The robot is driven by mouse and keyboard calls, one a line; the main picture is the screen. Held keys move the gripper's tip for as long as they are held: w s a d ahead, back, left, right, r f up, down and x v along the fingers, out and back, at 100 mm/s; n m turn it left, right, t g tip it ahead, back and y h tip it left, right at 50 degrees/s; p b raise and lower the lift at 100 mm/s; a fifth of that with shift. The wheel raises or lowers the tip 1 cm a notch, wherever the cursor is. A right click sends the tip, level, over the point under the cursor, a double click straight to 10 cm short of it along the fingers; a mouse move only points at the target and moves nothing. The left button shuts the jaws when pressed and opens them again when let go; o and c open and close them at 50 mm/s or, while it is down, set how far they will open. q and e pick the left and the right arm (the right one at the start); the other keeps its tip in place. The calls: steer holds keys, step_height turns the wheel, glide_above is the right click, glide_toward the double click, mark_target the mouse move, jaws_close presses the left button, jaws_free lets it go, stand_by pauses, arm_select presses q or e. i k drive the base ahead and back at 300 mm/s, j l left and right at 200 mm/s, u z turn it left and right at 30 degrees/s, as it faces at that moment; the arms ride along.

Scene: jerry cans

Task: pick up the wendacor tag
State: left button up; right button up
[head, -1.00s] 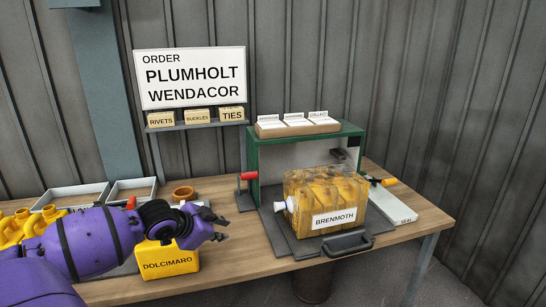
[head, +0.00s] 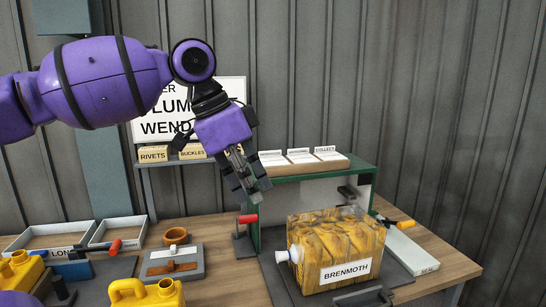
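No tag that I can read as Wendacor shows. Three white cards (head: 298,156) stand in a tan holder (head: 310,168) on top of the green-framed box; the right one seems to read COLLECT, the others are too small to read. The order sign (head: 226,93) shows part of WENDACOR, the rest hidden behind my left arm. My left gripper (head: 255,190) hangs in the air, pointing down, just left of the holder in the picture. Nothing clear shows between its fingers, and their gap cannot be made out. My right gripper is not in view.
Label bins RIVETS (head: 153,154) and BUCKLES sit on a shelf behind my arm. Yellow cans (head: 145,293) and grey trays (head: 52,236) fill the left.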

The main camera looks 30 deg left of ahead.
mark_target(272, 158)
steer(key=i+j, duration=1.35)
